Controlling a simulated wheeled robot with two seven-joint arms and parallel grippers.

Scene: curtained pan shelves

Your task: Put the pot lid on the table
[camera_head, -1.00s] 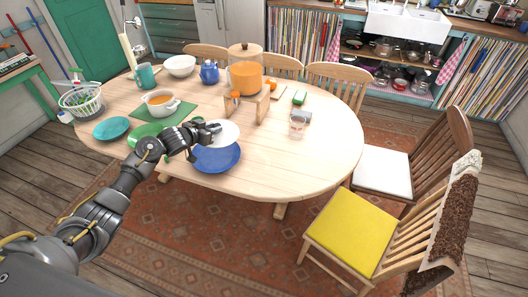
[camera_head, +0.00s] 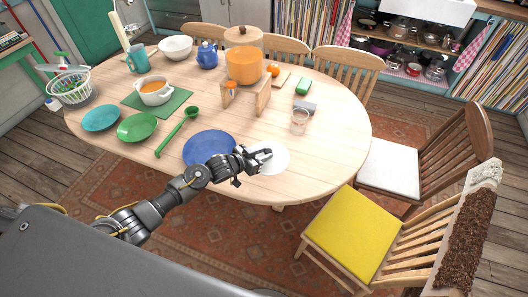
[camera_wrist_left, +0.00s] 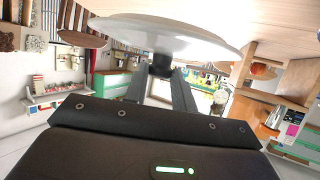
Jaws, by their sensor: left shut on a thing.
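The pot lid (camera_head: 274,159) is a pale white disc over the near edge of the wooden table (camera_head: 325,162), just right of the blue plate. My left gripper (camera_head: 262,156) is shut on its dark knob, partly hiding the lid. In the left wrist view the lid (camera_wrist_left: 175,32) spans the top, with its knob between the fingertips (camera_wrist_left: 162,68). I cannot tell whether the lid touches the tabletop. My right gripper is not in view.
The blue plate (camera_head: 209,147) lies left of the lid. A green ladle (camera_head: 174,135), green plate (camera_head: 137,126) and white pot (camera_head: 155,91) are farther left. A glass (camera_head: 299,122) and wooden stand (camera_head: 263,97) are behind. The right part of the tabletop is clear.

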